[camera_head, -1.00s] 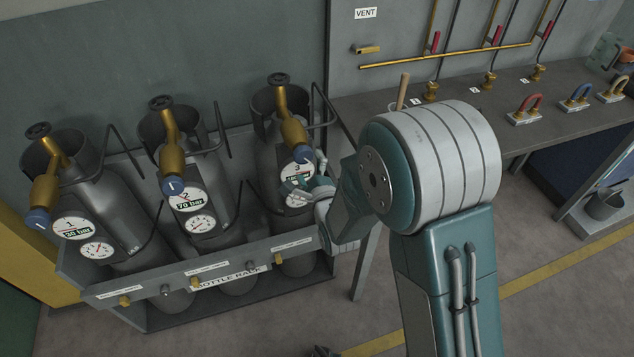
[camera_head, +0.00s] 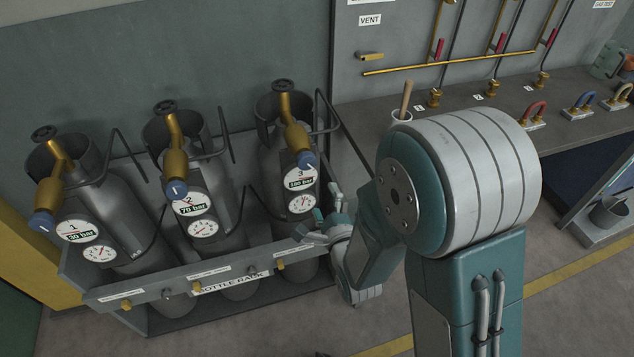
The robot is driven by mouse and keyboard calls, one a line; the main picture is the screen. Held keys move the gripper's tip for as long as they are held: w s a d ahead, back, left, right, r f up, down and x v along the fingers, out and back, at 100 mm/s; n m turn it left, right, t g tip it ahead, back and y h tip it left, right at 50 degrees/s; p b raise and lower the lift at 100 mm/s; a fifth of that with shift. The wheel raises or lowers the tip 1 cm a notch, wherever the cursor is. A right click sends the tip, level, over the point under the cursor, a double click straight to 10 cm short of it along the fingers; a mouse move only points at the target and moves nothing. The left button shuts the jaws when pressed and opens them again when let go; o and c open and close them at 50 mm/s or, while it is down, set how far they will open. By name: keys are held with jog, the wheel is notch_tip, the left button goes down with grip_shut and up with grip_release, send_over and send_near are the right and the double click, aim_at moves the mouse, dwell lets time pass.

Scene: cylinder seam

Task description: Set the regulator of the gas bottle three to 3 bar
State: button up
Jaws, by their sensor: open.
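Gas bottle three (camera_head: 274,165) stands at the right end of the rack, a grey cylinder with a brass regulator (camera_head: 294,132). The regulator ends in a blue knob (camera_head: 306,161) with a small white mark. My gripper (camera_head: 320,218) is open and empty, just below and right of the gauge, apart from the knob. My arm hides the area to its right.
Bottles one (camera_head: 112,205) and two (camera_head: 190,160) stand to the left, with similar regulators. The bottle rack's front rail (camera_head: 200,274) runs below the gauges. A bench (camera_head: 462,135) with brass valves and coloured handles lies at right.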

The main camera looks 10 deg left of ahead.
aim_at(308, 164)
jog(key=w+a+n, duration=0.2)
jog(key=w+n, duration=0.1)
jog(key=n, duration=0.4)
jog(key=w+a+n, duration=0.2)
jog(key=w+n, duration=0.1)
jog(key=n, duration=0.5)
jog(key=w+a+n, duration=0.2)
jog(key=w+n, duration=0.1)
jog(key=n, duration=0.4)
jog(key=shift+w+a+r, duration=0.3)
jog(key=shift+w, duration=0.1)
jog(key=c, duration=1.1)
